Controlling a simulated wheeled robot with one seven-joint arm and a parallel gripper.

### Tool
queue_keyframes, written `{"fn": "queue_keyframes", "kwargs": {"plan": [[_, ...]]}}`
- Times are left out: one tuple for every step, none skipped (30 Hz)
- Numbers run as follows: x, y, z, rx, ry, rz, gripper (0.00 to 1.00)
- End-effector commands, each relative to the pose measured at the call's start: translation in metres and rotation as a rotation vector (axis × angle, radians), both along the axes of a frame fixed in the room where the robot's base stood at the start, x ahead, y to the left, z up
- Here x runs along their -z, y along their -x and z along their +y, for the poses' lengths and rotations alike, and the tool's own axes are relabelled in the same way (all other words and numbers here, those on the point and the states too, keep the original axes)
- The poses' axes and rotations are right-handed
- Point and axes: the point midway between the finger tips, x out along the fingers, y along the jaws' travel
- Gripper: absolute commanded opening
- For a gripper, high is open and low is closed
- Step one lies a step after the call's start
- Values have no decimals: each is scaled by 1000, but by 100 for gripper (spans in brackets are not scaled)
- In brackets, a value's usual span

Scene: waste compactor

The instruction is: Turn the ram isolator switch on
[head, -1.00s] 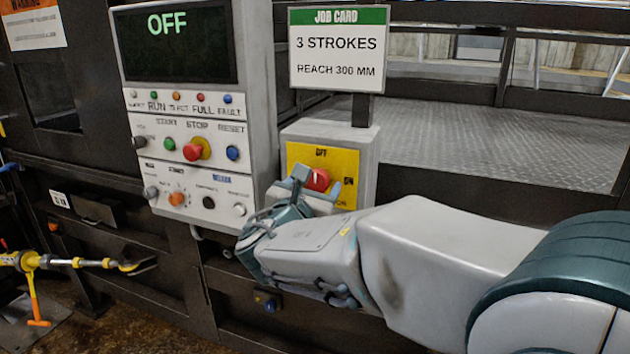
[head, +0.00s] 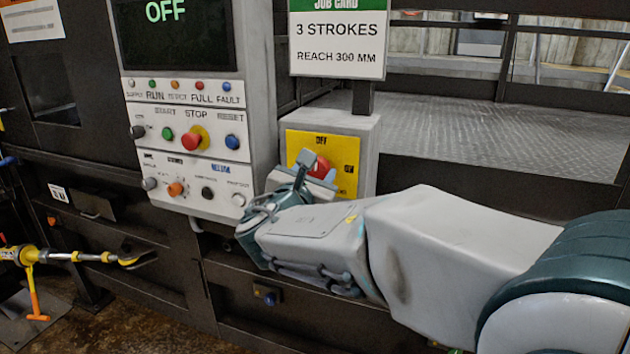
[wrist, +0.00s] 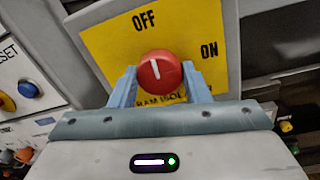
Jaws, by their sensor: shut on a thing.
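The ram isolator switch is a red round knob (wrist: 160,72) with a white pointer line, on a yellow plate (wrist: 105,48) marked OFF at the top and ON at the right. In the wrist view the pointer line points up, close to the OFF mark. My gripper (wrist: 160,85) has its two blue-grey fingers on either side of the knob and is shut on it. In the head view the knob (head: 321,167) is partly hidden behind my gripper (head: 318,172). The ON mark is partly hidden in the head view.
Left of the switch box stands a control panel (head: 210,130) with a screen (head: 172,38) reading OFF and several coloured buttons. A job card (head: 338,42) stands above the switch box. A yellow tool (head: 80,257) is at the far left.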

Motion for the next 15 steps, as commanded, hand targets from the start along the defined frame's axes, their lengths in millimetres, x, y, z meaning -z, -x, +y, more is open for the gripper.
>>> {"fn": "queue_keyframes", "kwargs": {"plan": [[6, 0, 0, 0, -27, -13, 20], [7, 0, 0, 0, -45, -20, 20], [7, 0, 0, 0, -71, -30, 20], [8, 0, 0, -1, -90, -37, 20], [9, 0, 0, -1, -111, -44, 20], [9, 0, -1, 0, -141, -55, 20], [10, 0, -1, 1, -165, -64, 20], [9, 0, 0, 0, -187, -73, 20], [10, 0, 0, -1, -219, -84, 20], [10, 0, -1, 0, -244, -92, 20], [10, 0, -1, 0, -267, -102, 20], [10, 0, 0, -1, -298, -112, 20], [10, 0, 0, -1, -324, -121, 20], [10, 0, 0, -1, -347, -130, 20], [10, 0, 0, -1, -379, -142, 20]]}}
